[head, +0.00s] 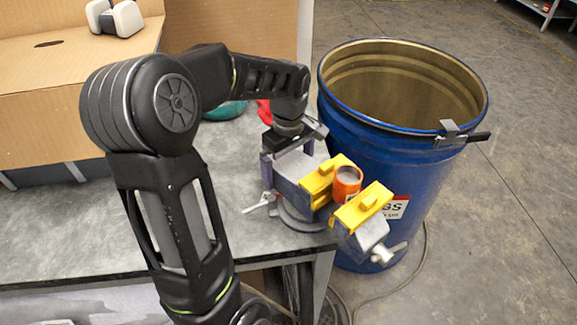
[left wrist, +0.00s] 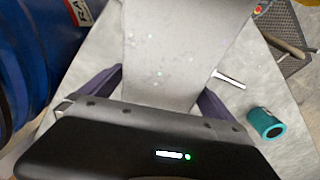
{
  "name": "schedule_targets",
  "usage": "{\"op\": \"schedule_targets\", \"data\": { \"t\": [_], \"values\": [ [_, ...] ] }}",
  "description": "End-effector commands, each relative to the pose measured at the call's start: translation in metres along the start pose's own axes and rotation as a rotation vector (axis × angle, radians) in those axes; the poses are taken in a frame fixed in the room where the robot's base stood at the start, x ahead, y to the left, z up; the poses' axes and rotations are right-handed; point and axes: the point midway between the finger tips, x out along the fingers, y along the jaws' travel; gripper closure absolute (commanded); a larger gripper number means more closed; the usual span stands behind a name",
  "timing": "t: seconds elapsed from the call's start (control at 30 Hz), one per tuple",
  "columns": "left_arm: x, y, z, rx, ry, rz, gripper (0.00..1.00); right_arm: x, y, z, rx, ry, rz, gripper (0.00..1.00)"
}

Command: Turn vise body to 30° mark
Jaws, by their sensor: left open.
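The vise (head: 296,168) stands at the table's front right corner, grey with yellow jaw covers (head: 318,180). An orange cylinder (head: 347,183) sits between its jaws. The vise's jaw end points toward the lower right, past the table edge. My left gripper (head: 288,158) is open at the rear of the vise body, its purple fingers on either side. In the left wrist view the grey vise body (left wrist: 172,60) runs between the fingers; I cannot tell whether they touch it. A round base (head: 300,217) shows under the vise; no 30° mark is readable. My right gripper is not in view.
A blue drum (head: 350,120) with an open top stands close by the vise's right side, a bracket clipped on its rim. A pale lever (head: 258,206) sticks out left of the vise. A teal cylinder (left wrist: 267,122) lies on the table (head: 70,240). Cardboard stands behind.

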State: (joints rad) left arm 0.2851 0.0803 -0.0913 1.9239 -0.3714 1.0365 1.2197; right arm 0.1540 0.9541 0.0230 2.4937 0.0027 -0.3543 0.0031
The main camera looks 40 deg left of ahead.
Motion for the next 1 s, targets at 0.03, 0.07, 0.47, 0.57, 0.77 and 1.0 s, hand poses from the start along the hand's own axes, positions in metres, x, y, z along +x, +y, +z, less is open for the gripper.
{"op": "schedule_targets", "data": {
  "t": [0.03,0.07,0.47,0.57,0.77,1.0],
  "values": [
    [-0.002,0.001,0.000,0.000,0.001,0.002,0.00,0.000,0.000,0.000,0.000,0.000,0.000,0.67],
    [-0.004,0.001,0.000,0.001,0.001,0.002,0.00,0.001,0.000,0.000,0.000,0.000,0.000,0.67],
    [-0.062,0.001,0.000,0.000,0.002,0.005,0.00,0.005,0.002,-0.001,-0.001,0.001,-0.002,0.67],
    [-0.072,0.001,0.000,0.000,0.001,0.003,0.00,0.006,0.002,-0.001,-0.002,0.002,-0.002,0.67],
    [-0.078,0.000,0.000,0.000,0.000,0.001,0.00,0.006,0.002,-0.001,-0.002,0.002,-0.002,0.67],
    [-0.078,0.000,0.000,0.000,0.000,0.001,0.00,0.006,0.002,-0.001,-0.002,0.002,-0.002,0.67]
  ]
}}
